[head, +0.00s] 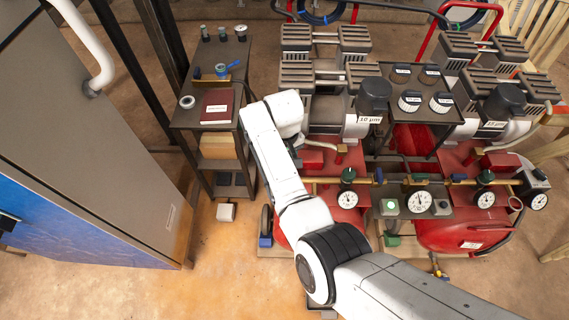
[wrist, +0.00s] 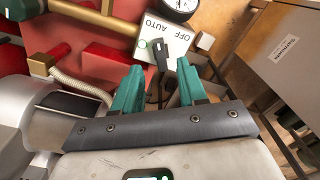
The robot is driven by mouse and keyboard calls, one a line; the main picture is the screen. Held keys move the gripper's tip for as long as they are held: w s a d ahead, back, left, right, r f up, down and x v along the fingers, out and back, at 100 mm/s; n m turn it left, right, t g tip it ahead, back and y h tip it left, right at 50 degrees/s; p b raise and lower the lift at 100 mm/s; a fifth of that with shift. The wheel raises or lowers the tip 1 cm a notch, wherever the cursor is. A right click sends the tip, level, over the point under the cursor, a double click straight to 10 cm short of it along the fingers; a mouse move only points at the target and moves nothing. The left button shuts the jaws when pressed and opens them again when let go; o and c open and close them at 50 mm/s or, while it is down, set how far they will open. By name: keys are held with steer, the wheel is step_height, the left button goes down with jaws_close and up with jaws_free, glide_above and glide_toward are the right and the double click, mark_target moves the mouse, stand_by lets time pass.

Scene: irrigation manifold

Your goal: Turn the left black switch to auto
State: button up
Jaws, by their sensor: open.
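In the wrist view, a black switch (wrist: 162,52) sits on a pale plate (wrist: 149,27) marked AUTO and OFF, with the lettering upside down. A green ring shows on the plate beside the switch. Which mark the switch points to is hard to tell. My gripper (wrist: 158,78) is open, with one teal finger on each side of the lower end of the switch in the picture. Nothing is held, and contact with the switch cannot be told. In the head view my white arm hides the gripper, and I cannot make out this switch there.
A pressure gauge (wrist: 180,5), brass pipe (wrist: 85,15) and red tank (wrist: 80,65) lie close to the plate. A grey cabinet (head: 85,140) stands at the left, beside a dark shelf cart (head: 205,115). Two compressors with red tanks (head: 460,235) fill the right. Floor is clear at lower left.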

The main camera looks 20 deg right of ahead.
step_height(320, 180, up, 5)
steer(key=shift+r+p, duration=0.15)
steer(key=shift+p, duration=0.15)
stand_by(0.4)
steer(key=s+d+f+m+h+p, duration=0.1)
steer(key=s+d+f+m+p, duration=0.15)
steer(key=s+d, duration=1.15)
steer(key=s+r, duration=0.2)
steer(key=s, duration=0.9)
steer(key=s+r+t+p, duration=0.1)
steer(key=s+r, duration=0.2)
steer(key=s, duration=0.8)
steer(key=shift+a+y, duration=0.15)
steer(key=shift+y, duration=0.25)
